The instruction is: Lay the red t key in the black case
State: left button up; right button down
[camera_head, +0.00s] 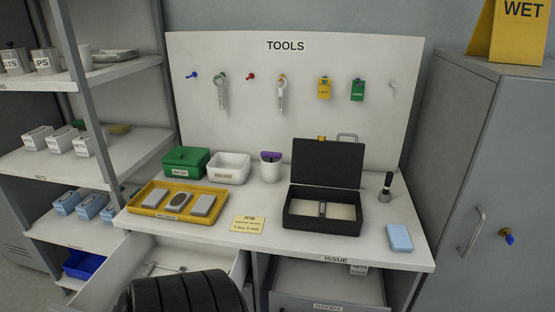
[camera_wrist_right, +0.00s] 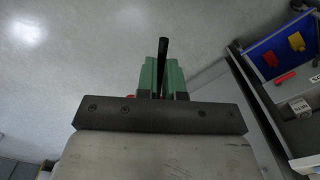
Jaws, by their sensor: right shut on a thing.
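The black case (camera_head: 297,222) stands open on the bench, its lid raised at the back. Its inside is pale and a small dark and grey item (camera_head: 322,209) is in the middle of it. In the right wrist view my right gripper (camera_wrist_right: 163,82) has green fingers shut on the red t key (camera_wrist_right: 130,97). A dark shaft sticks up between the fingers and a bit of red shows at their left. The rest of the key is hidden by the gripper.
A yellow tray (camera_head: 160,212), green box (camera_head: 185,162), white bin (camera_head: 229,168), white cup (camera_head: 270,169), dark-handled stamp-like item (camera_head: 386,187) and light blue block (camera_head: 399,237) stand on the bench. Two drawers below are open. A blue bin (camera_wrist_right: 268,45) holds yellow and red items.

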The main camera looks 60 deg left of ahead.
aim_at(304, 213)
jog(key=i+u, duration=0.15)
jog(key=u, duration=0.3)
jog(key=i+l+u, duration=0.1)
jog(key=u, duration=0.4)
jog(key=i+l+u, duration=0.1)
jog(key=u, duration=0.35)
jog(key=l+u, duration=0.25)
jog(key=u, duration=0.2)
jog(key=i+l+u, duration=0.1)
jog(key=u, duration=0.35)
jog(key=k+l, duration=0.05)
jog(key=l, duration=0.05)
